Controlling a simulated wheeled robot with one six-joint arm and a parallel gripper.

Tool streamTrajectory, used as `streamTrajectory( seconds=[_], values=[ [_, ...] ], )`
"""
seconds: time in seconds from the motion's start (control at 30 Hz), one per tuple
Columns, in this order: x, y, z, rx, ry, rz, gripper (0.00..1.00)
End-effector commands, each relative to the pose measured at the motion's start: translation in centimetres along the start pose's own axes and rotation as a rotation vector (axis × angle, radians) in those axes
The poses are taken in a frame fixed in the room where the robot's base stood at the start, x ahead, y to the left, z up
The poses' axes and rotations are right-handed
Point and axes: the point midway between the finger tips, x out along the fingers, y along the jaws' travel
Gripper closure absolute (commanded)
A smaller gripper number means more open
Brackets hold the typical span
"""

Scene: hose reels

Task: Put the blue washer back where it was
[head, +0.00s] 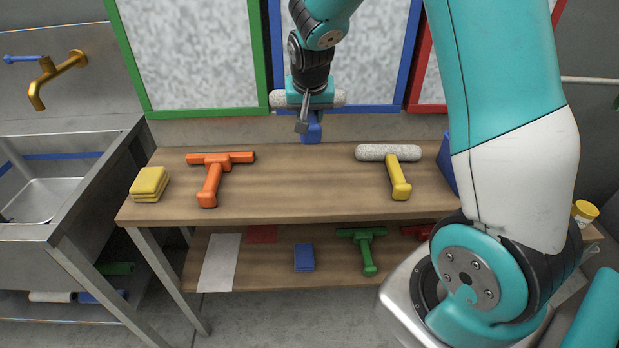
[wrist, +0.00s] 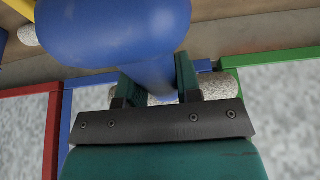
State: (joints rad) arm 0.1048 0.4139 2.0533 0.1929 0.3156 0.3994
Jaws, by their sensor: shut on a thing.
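The blue washer has a blue handle (head: 312,133) and a pale fuzzy sleeve (head: 279,99). My gripper (head: 304,116) is shut on it, in front of the blue-framed window, above the back edge of the bench. The sleeve lies level across behind my gripper, with both ends showing. In the wrist view the blue handle (wrist: 112,30) fills the upper middle and passes between the jaws of my gripper (wrist: 158,74). The sleeve shows beyond the jaws (wrist: 216,86); its middle is hidden.
The wooden bench (head: 290,200) carries yellow sponges (head: 149,184), an orange squeegee (head: 212,177), a yellow washer (head: 397,178) and a blue container (head: 447,163). The top is clear between squeegee and yellow washer. A lower shelf holds a blue sponge (head: 304,257) and green squeegee (head: 366,250).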

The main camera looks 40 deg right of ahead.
Motion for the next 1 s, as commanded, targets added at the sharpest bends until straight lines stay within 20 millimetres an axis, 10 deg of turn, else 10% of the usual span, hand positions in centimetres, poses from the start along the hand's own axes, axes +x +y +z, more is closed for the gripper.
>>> streamTrajectory(
  seconds=[0.4,1.0],
  values=[
    [10.2,0.0,4.4,-0.003,-0.004,0.001,0.91],
    [15.3,0.0,6.4,-0.002,0.001,-0.001,0.91]
  ],
)
